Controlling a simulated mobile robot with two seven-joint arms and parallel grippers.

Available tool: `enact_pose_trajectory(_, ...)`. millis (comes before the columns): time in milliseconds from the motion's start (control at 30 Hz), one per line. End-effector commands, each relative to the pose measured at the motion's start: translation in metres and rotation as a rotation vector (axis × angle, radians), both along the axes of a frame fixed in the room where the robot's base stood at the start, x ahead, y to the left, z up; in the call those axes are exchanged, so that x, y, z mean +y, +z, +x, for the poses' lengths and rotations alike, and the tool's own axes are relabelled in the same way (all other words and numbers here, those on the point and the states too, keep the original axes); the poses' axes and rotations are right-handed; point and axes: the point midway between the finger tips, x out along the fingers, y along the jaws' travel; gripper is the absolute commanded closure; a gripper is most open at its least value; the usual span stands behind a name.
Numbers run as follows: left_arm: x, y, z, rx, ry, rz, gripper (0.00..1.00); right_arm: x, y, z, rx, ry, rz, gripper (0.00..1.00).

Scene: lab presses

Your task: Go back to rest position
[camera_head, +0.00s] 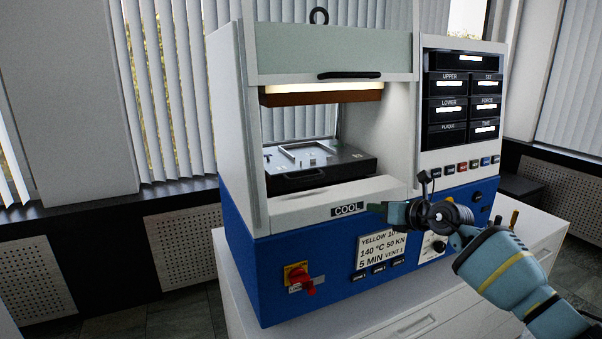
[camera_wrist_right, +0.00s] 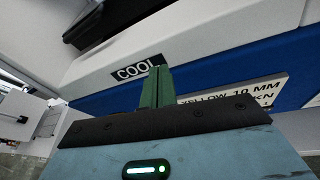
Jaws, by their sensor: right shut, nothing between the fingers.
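My right gripper (camera_head: 376,206) is in front of the press, near the COOL label (camera_head: 347,209), at the lower front edge of its white frame. In the right wrist view its green fingers (camera_wrist_right: 157,87) are together with nothing between them. The COOL label (camera_wrist_right: 138,69) shows just behind the fingertips. I cannot tell whether the fingers touch the press. My right arm (camera_head: 510,270) comes in from the lower right. My left gripper does not show.
The blue and white press (camera_head: 240,130) stands on a white cabinet (camera_head: 430,315). Its door is raised, and a metal plate (camera_head: 310,155) lies inside. A red switch (camera_head: 300,279) sticks out at the front left. Display panels (camera_head: 462,100) are on the right. Floor shows at left.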

Motion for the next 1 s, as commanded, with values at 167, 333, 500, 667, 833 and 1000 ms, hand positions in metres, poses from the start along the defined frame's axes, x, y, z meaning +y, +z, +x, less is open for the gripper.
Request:
enact_pose_trajectory(167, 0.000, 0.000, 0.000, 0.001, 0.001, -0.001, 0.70, 0.056, -0.072, -0.045, 0.130, 0.057, 0.358, 1.00)
enact_pose_trajectory(333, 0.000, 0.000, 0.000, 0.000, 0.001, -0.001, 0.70, 0.085, -0.121, -0.090, 0.265, 0.037, 0.706, 1.00)
enact_pose_trajectory(500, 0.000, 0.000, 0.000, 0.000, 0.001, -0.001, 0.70, 0.093, -0.167, -0.136, 0.413, -0.058, 1.049, 1.00)
enact_pose_trajectory(667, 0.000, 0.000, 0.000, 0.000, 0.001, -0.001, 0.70, 0.087, -0.212, -0.181, 0.557, -0.204, 1.358, 1.00)
enact_pose_trajectory(833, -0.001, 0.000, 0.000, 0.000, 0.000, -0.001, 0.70, 0.070, -0.263, -0.236, 0.705, -0.423, 1.662, 1.00)
enact_pose_trajectory(1000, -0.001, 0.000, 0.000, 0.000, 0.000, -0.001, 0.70, 0.050, -0.315, -0.301, 0.841, -0.693, 1.933, 1.00)
